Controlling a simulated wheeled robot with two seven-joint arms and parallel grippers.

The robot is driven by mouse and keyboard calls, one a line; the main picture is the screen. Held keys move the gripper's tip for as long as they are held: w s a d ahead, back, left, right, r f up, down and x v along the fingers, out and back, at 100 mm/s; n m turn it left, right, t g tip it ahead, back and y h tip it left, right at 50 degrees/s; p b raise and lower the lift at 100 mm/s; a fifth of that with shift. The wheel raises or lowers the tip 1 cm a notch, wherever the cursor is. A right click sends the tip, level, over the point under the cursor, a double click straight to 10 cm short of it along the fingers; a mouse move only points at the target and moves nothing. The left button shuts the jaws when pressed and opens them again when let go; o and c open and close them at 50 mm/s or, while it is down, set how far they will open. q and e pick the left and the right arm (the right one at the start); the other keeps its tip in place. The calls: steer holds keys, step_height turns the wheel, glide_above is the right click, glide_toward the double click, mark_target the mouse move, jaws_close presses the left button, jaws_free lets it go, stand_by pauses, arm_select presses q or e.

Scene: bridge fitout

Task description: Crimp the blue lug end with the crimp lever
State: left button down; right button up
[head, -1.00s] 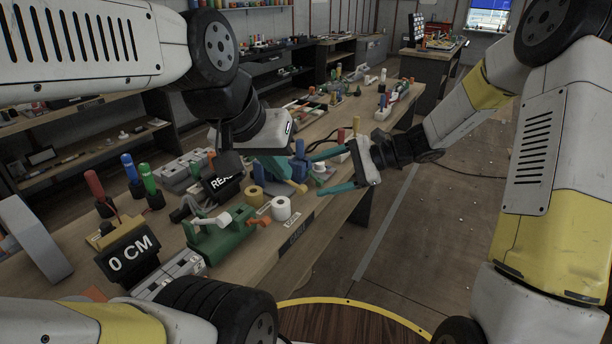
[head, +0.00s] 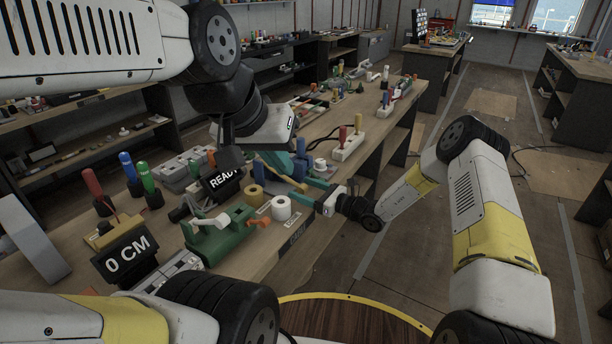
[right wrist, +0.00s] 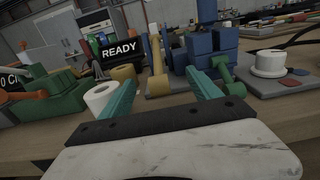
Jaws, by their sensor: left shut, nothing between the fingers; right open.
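A blue press-like device (right wrist: 205,45), seemingly the crimp tool, stands on the bench; its blue body (head: 258,173) is partly covered in the head view. A yellow bar (right wrist: 157,72), seemingly its lever, slants down in front of it. My right gripper (right wrist: 160,78) is open, its teal fingers on either side of the bar in the picture; contact is not visible. In the head view the right gripper (head: 297,188) reaches in low at the bench front. My left gripper (head: 276,162) is shut and empty above the device. I cannot make out the blue lug end.
A READY display (head: 222,181) and a 0 CM display (head: 127,256) stand to the left. A white roll (head: 281,208), a yellow roll (head: 253,196) and a green fixture (head: 218,238) sit near the front edge.

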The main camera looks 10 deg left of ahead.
mark_target(295, 186)
steer(key=shift+x, duration=1.85)
jaws_close()
